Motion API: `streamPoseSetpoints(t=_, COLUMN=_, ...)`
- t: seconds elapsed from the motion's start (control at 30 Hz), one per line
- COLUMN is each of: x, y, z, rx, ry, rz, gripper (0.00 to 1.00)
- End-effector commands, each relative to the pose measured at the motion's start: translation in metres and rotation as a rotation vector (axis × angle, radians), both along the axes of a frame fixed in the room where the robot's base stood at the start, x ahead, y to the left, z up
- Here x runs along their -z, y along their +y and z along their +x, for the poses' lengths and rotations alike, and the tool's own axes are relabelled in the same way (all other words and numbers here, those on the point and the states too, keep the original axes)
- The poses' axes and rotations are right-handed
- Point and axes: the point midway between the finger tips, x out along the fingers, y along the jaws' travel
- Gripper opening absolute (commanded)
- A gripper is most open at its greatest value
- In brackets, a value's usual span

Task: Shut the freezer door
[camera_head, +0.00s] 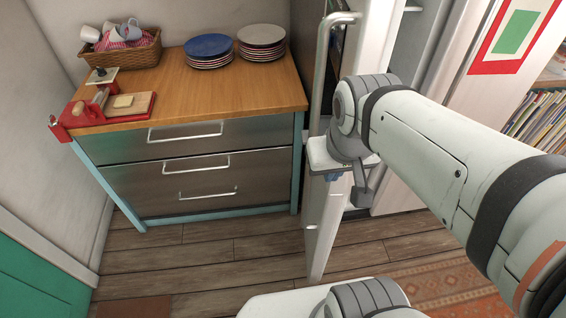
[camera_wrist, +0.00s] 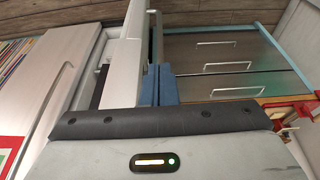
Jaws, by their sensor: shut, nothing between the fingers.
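The white freezer door (camera_head: 324,232) stands open in the head view, seen nearly edge-on, with a long grey bar handle (camera_head: 322,70) on its left face. It also shows in the wrist view as a pale upright panel (camera_wrist: 122,70). My gripper (camera_head: 332,177) is beside the door below the handle. In the wrist view its blue fingers (camera_wrist: 157,84) are together and empty, close to the door and handle. I cannot tell whether they touch the door. My arm hides part of the door and the freezer opening.
A wooden-topped drawer cabinet (camera_head: 215,135) stands left of the door, bearing stacked plates (camera_head: 208,50), a basket (camera_head: 125,52) of cups and a red-edged board (camera_head: 105,106). Magazines (camera_head: 540,120) fill a shelf at right. Wooden floor between cabinet and door is clear; a patterned rug (camera_head: 445,288) lies at right.

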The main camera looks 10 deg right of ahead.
Motion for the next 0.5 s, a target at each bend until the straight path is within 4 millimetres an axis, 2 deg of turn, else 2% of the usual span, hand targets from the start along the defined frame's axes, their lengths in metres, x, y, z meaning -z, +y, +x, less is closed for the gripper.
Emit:
streamPoseSetpoints(t=0.17, x=0.022, y=0.003, z=0.006, rx=-0.071, ry=0.037, rz=-0.034, gripper=0.00)
streamPoseSetpoints(t=0.27, x=0.050, y=0.004, z=0.016, rx=-0.177, ry=0.093, rz=-0.090, gripper=0.00)
streamPoseSetpoints(t=0.5, x=0.131, y=0.025, z=0.054, rx=-0.562, ry=0.284, rz=-0.287, gripper=0.00)
